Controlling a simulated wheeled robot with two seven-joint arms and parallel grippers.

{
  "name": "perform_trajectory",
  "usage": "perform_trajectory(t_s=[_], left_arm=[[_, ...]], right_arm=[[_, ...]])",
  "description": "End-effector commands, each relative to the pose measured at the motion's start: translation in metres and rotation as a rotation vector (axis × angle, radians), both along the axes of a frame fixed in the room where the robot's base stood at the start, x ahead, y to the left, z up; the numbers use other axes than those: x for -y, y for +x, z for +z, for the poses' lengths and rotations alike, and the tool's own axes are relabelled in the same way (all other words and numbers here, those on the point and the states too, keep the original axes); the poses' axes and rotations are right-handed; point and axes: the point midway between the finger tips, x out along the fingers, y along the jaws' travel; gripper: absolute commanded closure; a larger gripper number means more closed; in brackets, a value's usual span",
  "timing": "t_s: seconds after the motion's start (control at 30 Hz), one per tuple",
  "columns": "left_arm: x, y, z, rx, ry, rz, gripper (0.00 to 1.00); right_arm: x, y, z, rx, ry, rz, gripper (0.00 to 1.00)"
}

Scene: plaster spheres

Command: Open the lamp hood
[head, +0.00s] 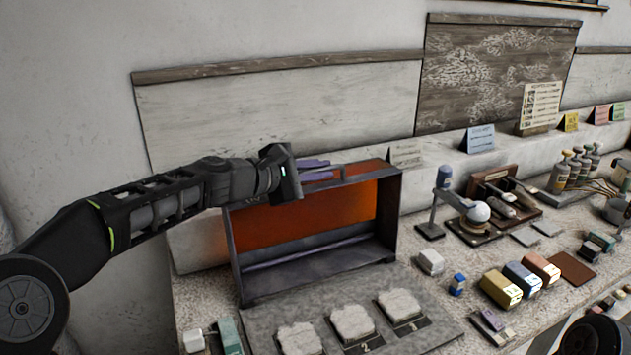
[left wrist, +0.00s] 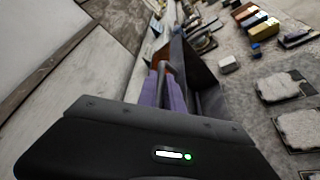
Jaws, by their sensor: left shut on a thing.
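The lamp hood (head: 388,219) is a dark box-like frame at the back left of the bench, with an orange glowing inner panel (head: 300,217). Its front side faces me open, and a dark shelf shows at its foot. My left gripper (head: 318,169) reaches in from the left at the hood's top edge. Its purple fingers are shut on the thin bar handle (head: 330,171) there. In the left wrist view the gripper (left wrist: 170,88) also shows at the bar, with the hood's dark side (left wrist: 195,68) beyond. The gripper body hides part of the handle.
A grey mat with several numbered white plaster pieces (head: 352,321) lies in front of the hood. Small blocks (head: 501,288), a stand with a white sphere (head: 478,211) and bottles (head: 577,168) fill the bench to the right. A wall is behind.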

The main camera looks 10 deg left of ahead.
Motion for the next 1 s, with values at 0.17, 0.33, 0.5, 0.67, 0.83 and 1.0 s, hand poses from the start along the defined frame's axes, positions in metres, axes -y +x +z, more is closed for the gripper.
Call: perform_trajectory(t_s=[0.17,0.33,0.5,0.67,0.83,1.0], left_arm=[[0.015,-0.022,-0.009,0.077,0.052,-0.001,1.0],[0.029,-0.043,-0.01,0.149,0.1,-0.002,1.0],[0.039,-0.058,-0.007,0.201,0.135,-0.002,1.0],[0.041,-0.061,-0.003,0.212,0.144,0.0,1.0],[0.041,-0.061,-0.003,0.211,0.143,-0.001,1.0],[0.041,-0.06,-0.002,0.211,0.143,-0.001,0.8]], right_arm=[[0.0,0.0,-0.051,0.001,0.0,0.001,1.0],[0.001,0.0,-0.085,0.003,-0.001,0.002,1.0],[0.001,0.0,-0.105,0.003,-0.002,0.003,1.0],[0.001,0.0,-0.105,0.003,-0.002,0.003,1.0],[0.001,0.0,-0.104,0.003,-0.002,0.003,1.0],[0.001,0.0,-0.104,0.003,-0.002,0.003,1.0]])
